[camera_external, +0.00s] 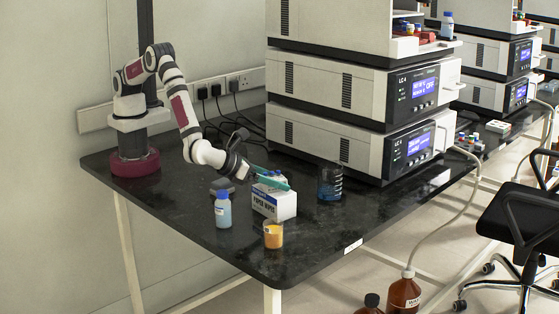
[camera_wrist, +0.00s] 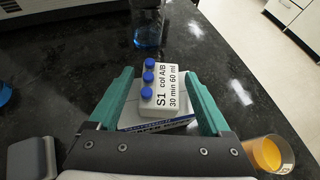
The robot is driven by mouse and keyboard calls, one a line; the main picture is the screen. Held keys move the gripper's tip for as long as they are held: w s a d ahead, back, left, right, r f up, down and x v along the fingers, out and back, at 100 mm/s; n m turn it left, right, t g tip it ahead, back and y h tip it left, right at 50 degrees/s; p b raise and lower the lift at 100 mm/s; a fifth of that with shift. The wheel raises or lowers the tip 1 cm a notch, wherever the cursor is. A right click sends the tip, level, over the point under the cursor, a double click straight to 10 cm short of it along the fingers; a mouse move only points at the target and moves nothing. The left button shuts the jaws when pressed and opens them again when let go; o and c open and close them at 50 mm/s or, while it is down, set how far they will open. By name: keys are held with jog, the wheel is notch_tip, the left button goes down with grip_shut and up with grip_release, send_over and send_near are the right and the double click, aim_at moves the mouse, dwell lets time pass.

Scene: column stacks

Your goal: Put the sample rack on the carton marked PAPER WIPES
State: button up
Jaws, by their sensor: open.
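The sample rack is a small white block with three blue caps, marked "S1 col A/B 30 min 60 ml", in the wrist view (camera_wrist: 166,98). It stands on top of the white and blue carton (camera_wrist: 158,123), which shows PAPER WIPES on its front in the external view (camera_external: 273,203). My gripper (camera_wrist: 158,75) is open, with one teal finger on each side of the rack and gaps to it. In the external view my gripper (camera_external: 272,182) is just above the carton and its fingers hide most of the rack.
A blue-capped bottle (camera_external: 223,210) stands left of the carton. A beaker of orange liquid (camera_external: 273,236) stands in front, near the table edge. A beaker of blue liquid (camera_external: 329,183) is to the right. Stacked instruments (camera_external: 345,150) rise behind. The black bench (camera_external: 180,195) is clear at left.

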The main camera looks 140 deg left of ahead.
jog(key=shift+r, duration=0.15)
jog(key=v, duration=1.2)
jog(key=s+a+r+n+g+h, duration=0.25)
jog(key=s+r+n, duration=0.2)
jog(key=s, duration=0.35)
jog(key=s+a+r+n+g+h, duration=0.1)
jog(key=s+a+r+n+g, duration=0.1)
jog(key=s+a+r+n, duration=0.45)
jog(key=s+d+f+n+h, duration=0.1)
jog(key=s+d+n+h, duration=0.2)
jog(key=s, duration=0.8)
jog(key=s+d+n+h, duration=0.3)
jog(key=s, duration=0.8)
jog(key=shift+s+d+f, duration=0.2)
jog(key=shift+s+f, duration=0.2)
